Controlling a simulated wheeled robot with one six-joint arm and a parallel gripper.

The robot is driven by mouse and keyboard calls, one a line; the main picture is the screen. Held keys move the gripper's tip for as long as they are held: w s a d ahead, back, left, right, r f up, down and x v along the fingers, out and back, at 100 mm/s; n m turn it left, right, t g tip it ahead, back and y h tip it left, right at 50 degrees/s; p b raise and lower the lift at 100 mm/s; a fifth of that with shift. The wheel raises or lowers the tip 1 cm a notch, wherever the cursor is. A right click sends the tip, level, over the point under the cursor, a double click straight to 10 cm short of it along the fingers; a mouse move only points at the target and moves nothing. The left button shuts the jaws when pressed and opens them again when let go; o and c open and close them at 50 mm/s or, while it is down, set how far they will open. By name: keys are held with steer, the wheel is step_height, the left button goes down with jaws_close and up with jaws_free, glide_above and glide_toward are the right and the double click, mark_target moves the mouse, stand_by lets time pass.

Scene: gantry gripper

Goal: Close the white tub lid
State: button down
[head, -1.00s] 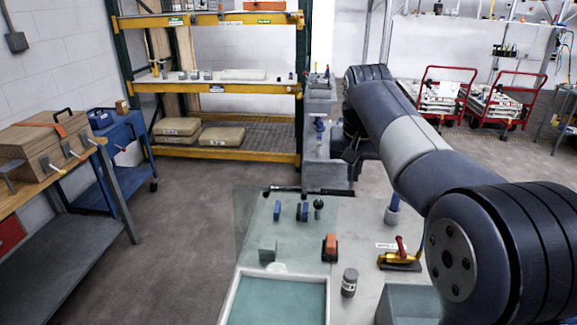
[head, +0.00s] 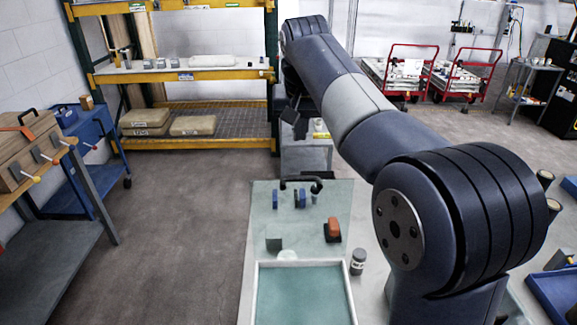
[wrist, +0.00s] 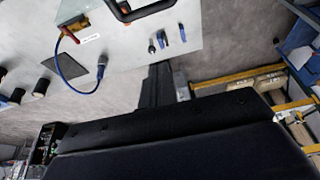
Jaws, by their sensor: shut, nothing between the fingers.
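A small white container (head: 212,61) sits on the middle shelf of the yellow and green rack in the head view. It is the closest match to the white tub, but it is too small to tell its lid's state. My arm reaches away from the camera toward the rack's right side. My gripper (wrist: 157,70) shows in the wrist view as a dark narrow shape beyond the dark wrist body. Its fingers are together and hold nothing. It is apart from the container, which I cannot pick out in the wrist view.
The rack's middle shelf (head: 165,75) also bears several small items. A table ahead holds a white-rimmed teal tray (head: 303,294), a grey block (head: 273,243), an orange-topped tool (head: 333,230) and a jar (head: 357,262). A wooden case (head: 29,150) and blue cart (head: 103,150) stand left. Floor between is clear.

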step_height(320, 180, down, 9)
steer(key=p, duration=0.2)
steer(key=shift+s+d, duration=0.15)
steer(key=shift+s, duration=0.2)
steer(key=shift+d+f, duration=0.1)
steer(key=shift+f, duration=0.05)
stand_by(0.4)
steer(key=shift+s+r+t+b, duration=0.25)
steer(key=shift+s+t+b, duration=0.25)
steer(key=shift+s+b, duration=0.1)
